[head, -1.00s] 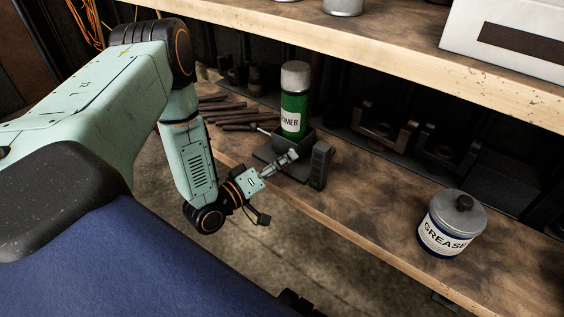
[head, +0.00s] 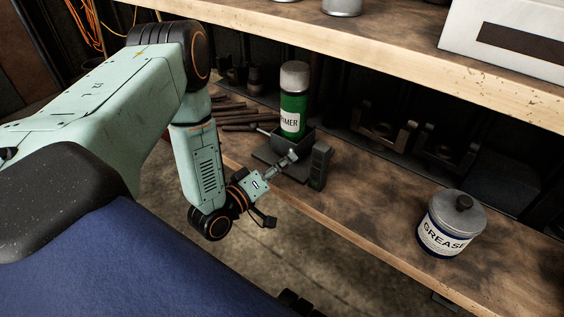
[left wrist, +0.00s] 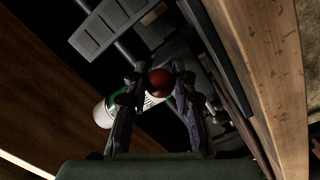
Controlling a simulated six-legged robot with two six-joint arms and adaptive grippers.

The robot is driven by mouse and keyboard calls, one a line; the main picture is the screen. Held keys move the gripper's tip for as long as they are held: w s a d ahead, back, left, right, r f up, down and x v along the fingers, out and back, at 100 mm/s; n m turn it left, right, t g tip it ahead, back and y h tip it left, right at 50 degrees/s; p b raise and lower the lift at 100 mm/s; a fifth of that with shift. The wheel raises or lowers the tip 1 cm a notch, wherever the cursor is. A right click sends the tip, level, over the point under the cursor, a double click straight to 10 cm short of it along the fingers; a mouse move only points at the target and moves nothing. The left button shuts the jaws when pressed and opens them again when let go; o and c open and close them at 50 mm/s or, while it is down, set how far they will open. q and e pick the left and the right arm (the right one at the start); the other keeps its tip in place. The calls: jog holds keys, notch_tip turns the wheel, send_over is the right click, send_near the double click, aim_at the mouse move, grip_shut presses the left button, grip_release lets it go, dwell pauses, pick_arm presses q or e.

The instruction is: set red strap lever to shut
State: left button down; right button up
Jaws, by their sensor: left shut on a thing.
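The round red knob (left wrist: 159,82), which I take for the end of the red strap lever, sits between the two fingertips in the left wrist view. My left gripper (head: 289,160) is shut on it, at the front of a dark grey fixture (head: 320,165) on the bench. It also shows in the left wrist view (left wrist: 158,85). The knob and the rest of the lever cannot be made out in the head view. A green and white can (head: 293,103) stands upright at the fixture, behind the gripper. My right gripper is not in view.
A grease tin (head: 451,224) stands on the wooden bench (head: 370,215) at the right. Dark rods (head: 240,115) lie to the left of the can. A wooden shelf (head: 350,45) with a white box (head: 510,40) overhangs the back. Bench between fixture and tin is clear.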

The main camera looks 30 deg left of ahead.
aim_at(299, 150)
pick_arm(q)
jog(key=shift+w+d+n+y, duration=0.1)
jog(key=shift+d+n+y, duration=0.25)
jog(key=shift+n+y, duration=0.5)
jog(key=shift+w+d+n+y, duration=0.1)
jog(key=shift+d+n+y, duration=0.3)
jog(key=shift+y, duration=0.75)
jog(key=shift+w+d+n+y, duration=0.1)
jog(key=shift+d+n+y, duration=0.2)
jog(key=shift+n+y, duration=0.55)
jog(key=shift+w+d+n+g+y+p, duration=0.2)
jog(key=shift+n+y+p, duration=0.2)
jog(key=shift+y, duration=0.45)
jog(key=shift+w+d+n+g+y+p, duration=0.15)
jog(key=shift+n+g+y+p, duration=0.2)
jog(key=shift+y, duration=0.45)
jog(key=shift+d+n+y, duration=0.1)
jog(key=shift+n+y, duration=0.45)
jog(key=shift+y, duration=0.25)
jog(key=shift+w+n+g+y+p, duration=0.1)
jog(key=shift+n+g+y+p, duration=0.2)
jog(key=shift+g+y, duration=0.1)
jog(key=c, duration=1.1)
grip_release()
jog(key=shift+o, duration=0.2)
jog(key=shift+r, duration=0.1)
